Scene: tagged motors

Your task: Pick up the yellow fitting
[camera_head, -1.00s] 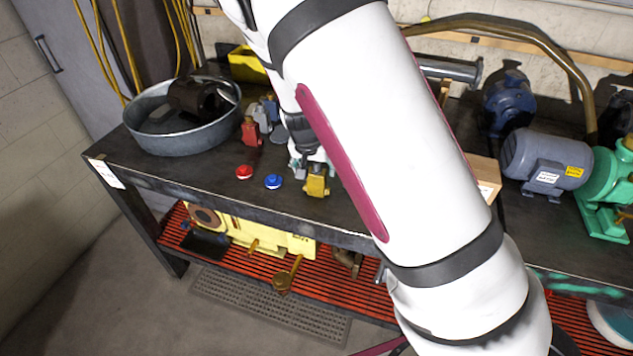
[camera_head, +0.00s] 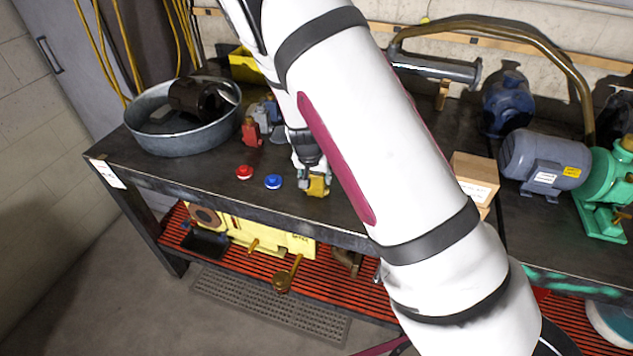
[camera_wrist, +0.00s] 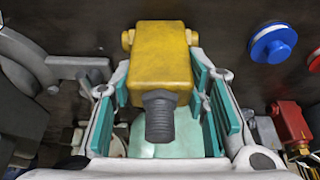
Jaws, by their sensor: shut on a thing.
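The yellow fitting (camera_head: 318,185) is at the front part of the dark bench top. In the wrist view the yellow fitting (camera_wrist: 160,60) is a blocky piece with a dark threaded end, and it sits between the teal finger pads. My gripper (camera_head: 312,172) is shut on it from behind; in the wrist view my gripper (camera_wrist: 163,95) has a pad against each side of it. I cannot tell whether the fitting touches the bench. My arm hides part of the bench to the right.
A blue cap (camera_head: 273,181) and a red cap (camera_head: 244,172) lie left of the fitting. A red fitting (camera_head: 251,131) and grey ones stand behind them, near a round metal pan (camera_head: 181,143). A cardboard box (camera_head: 474,176) and motors (camera_head: 545,158) stand to the right.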

